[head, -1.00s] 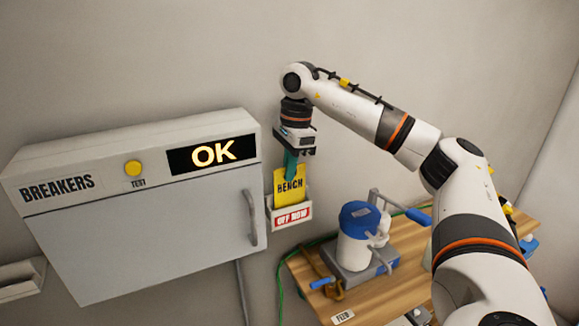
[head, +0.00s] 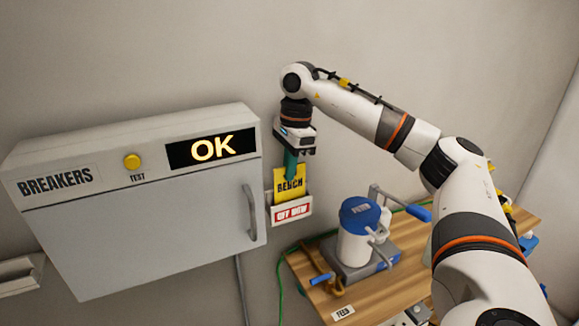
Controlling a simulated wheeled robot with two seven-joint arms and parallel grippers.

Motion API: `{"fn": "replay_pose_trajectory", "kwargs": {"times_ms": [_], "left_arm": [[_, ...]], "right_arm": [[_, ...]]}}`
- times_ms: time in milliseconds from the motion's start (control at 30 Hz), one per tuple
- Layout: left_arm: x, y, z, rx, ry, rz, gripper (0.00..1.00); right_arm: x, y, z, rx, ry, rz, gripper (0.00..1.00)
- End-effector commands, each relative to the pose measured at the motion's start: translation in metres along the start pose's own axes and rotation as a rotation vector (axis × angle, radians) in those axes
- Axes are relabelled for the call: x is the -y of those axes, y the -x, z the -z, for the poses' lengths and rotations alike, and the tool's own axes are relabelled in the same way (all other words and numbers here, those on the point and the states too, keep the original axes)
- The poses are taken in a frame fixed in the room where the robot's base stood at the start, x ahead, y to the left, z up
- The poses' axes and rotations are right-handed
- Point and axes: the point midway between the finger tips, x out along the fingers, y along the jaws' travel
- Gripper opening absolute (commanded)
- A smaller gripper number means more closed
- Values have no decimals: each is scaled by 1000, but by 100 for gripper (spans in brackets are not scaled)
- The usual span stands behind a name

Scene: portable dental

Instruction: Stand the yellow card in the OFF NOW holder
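The yellow card (head: 288,188), marked BENCH, stands upright with its lower edge behind the front of the OFF NOW holder (head: 276,213). The holder is a small white box on the wall, right of the breaker cabinet, with a red-and-white label. My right gripper (head: 291,172) points down at the card's top, its green fingers against the card's upper part. It looks shut on the card, and the card's lower end is hidden inside the holder. My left gripper is not in view.
The grey breaker cabinet (head: 150,230) has a lit OK display (head: 213,149), a yellow TEST button (head: 132,161) and a door handle (head: 251,212) close to the holder. A wooden bench (head: 315,293) with a blue-lidded white device (head: 354,245) stands below right.

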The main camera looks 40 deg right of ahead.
Motion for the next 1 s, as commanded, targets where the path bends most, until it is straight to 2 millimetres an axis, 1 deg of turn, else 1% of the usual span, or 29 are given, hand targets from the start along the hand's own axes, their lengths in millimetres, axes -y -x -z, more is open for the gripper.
{"fn": "replay_pose_trajectory", "kwargs": {"times_ms": [100, 267, 300, 367, 400, 433, 667, 767, 867, 967, 1000], "left_arm": [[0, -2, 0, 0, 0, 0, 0], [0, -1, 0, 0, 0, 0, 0], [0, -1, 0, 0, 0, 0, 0], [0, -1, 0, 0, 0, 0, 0], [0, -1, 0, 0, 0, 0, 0], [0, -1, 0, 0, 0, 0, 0], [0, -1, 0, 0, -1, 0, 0], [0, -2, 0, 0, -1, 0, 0], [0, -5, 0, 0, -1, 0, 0], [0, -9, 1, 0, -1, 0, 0], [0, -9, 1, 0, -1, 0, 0]], "right_arm": [[0, -3, 0, 0, 0, 0, 0], [0, -2, 0, 0, 0, -1, 0], [0, -2, 0, 0, 0, -1, 10], [0, -2, 0, 0, 0, -1, 20], [0, -2, 0, 0, 0, -1, 27], [0, -2, 0, 0, 0, -1, 29], [0, -2, 0, 0, 0, 0, 29], [0, 1, 0, -1, 0, -2, 29], [-1, 12, 0, -2, -1, -4, 29], [-1, 30, 0, -4, 1, -5, 29], [-1, 40, 1, -4, 1, -6, 29]]}}
